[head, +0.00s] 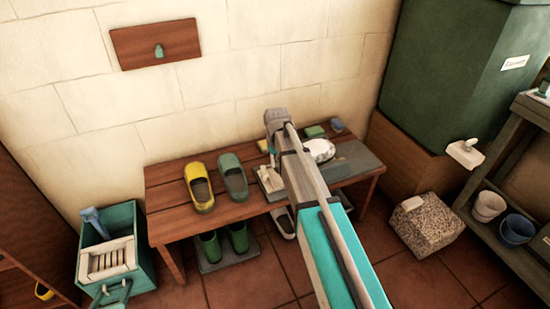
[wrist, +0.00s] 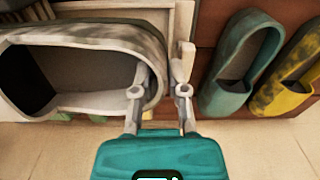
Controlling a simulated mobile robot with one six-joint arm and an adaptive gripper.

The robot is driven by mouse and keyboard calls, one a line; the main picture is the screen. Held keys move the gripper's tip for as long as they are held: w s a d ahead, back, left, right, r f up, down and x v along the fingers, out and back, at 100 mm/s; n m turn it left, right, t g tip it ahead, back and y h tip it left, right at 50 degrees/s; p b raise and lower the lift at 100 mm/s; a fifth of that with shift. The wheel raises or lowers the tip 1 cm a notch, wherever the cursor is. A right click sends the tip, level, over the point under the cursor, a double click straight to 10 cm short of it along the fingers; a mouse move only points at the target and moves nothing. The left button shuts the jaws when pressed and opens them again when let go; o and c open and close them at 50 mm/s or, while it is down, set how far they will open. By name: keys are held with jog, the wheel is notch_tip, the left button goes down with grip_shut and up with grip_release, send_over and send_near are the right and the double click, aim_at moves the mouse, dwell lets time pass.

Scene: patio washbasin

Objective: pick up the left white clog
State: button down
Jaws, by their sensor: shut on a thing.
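A white clog (wrist: 100,32) with grey smudges lies large at the left of the wrist view, its dark opening towards the camera. My gripper (wrist: 165,65) is shut on the clog's rim at its right end, one finger on the inner side and one outside. In the head view my arm covers much of this part of the bench, and the grip itself is hard to make out. A white rounded thing (head: 319,150) shows just right of my arm; I cannot tell whether it is another clog.
A yellow clog (head: 200,187) and a grey-green clog (head: 233,176) stand on the wooden bench (head: 166,215) left of my arm. Green boots (head: 237,238) are below. A teal crate (head: 131,230) stands at left, a stone block (head: 425,222) at right. The wall is close behind.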

jog(key=s+d+r+p, duration=0.1)
jog(key=s+r+p, duration=0.4)
jog(key=s, duration=0.5)
jog(key=shift+s+d+r, duration=0.2)
jog(key=shift+r, duration=0.2)
jog(key=shift+w, duration=0.1)
jog(key=w+a+f+m+g+b, duration=0.1)
jog(key=w+a+f+b, duration=0.1)
jog(key=w, duration=1.2)
jog(key=shift+f+h, duration=0.15)
jog(key=shift+h, duration=0.25)
jog(key=shift+w+f+b, duration=0.1)
jog(key=shift+f+b, duration=0.1)
jog(key=shift+b, duration=0.3)
jog(key=shift+f+b, duration=5.2)
